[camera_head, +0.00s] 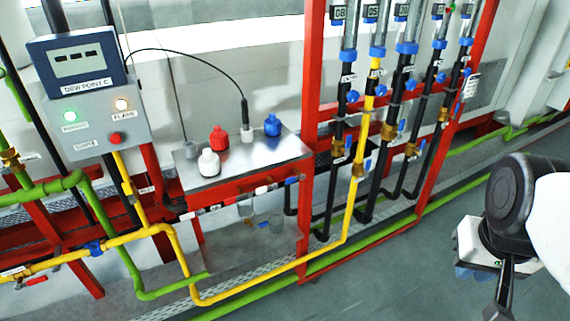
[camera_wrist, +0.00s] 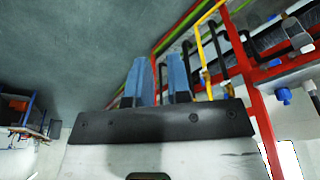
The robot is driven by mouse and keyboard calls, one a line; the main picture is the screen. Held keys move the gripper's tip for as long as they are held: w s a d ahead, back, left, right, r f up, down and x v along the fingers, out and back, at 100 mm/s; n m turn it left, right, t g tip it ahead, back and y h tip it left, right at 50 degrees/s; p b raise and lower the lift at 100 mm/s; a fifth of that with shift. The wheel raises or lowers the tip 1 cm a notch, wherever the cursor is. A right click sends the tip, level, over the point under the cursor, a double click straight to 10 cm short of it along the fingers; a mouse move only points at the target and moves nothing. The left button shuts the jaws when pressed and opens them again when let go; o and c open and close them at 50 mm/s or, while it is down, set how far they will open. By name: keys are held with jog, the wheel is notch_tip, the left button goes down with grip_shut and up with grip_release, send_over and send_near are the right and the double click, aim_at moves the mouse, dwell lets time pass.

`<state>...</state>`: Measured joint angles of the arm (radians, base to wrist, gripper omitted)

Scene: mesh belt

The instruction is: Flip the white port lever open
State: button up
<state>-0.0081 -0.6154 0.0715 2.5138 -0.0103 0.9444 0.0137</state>
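The metal-topped bench (camera_head: 255,155) carries a white knobbed cap (camera_head: 208,162), a red one (camera_head: 218,138) and a blue one (camera_head: 272,124). Along its front edge runs a row of small fittings, with a white lever-like piece (camera_head: 215,208) towards the left, a red one (camera_head: 263,189) and a blue one (camera_head: 291,181) to its right. Whether the white piece is open or closed is too small to tell. My gripper (camera_head: 474,272) is far to the right of the bench, over the floor. Its two blue fingers are apart and empty in the wrist view (camera_wrist: 157,82).
A dew point panel (camera_head: 85,85) stands left of the bench. A yellow pipe (camera_head: 270,277) runs low in front of the bench, with a green pipe (camera_head: 375,239) near the floor. Red frame posts and vertical pipes stand right of the bench. The floor (camera_head: 420,280) before my gripper is clear.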

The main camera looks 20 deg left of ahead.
jog(key=w+a+r+n, duration=0.1)
jog(key=w+a, duration=0.1)
jog(key=w, duration=0.1)
jog(key=w+a+r, duration=0.1)
jog(key=w+a, duration=0.2)
jog(key=w, duration=0.1)
jog(key=w+a+r+n, duration=0.1)
jog(key=w+a, duration=0.1)
jog(key=w, duration=0.2)
jog(key=shift+w+a+n+g, duration=0.2)
jog(key=shift+a+n+g, duration=0.1)
jog(key=shift+a+g, duration=0.1)
grip_shut()
jog(key=n+g, duration=0.2)
jog(key=n, duration=0.4)
send_over(264, 187)
notch_tip(264, 187, down, 7)
jog(key=shift+r, duration=0.15)
notch_tip(264, 187, down, 14)
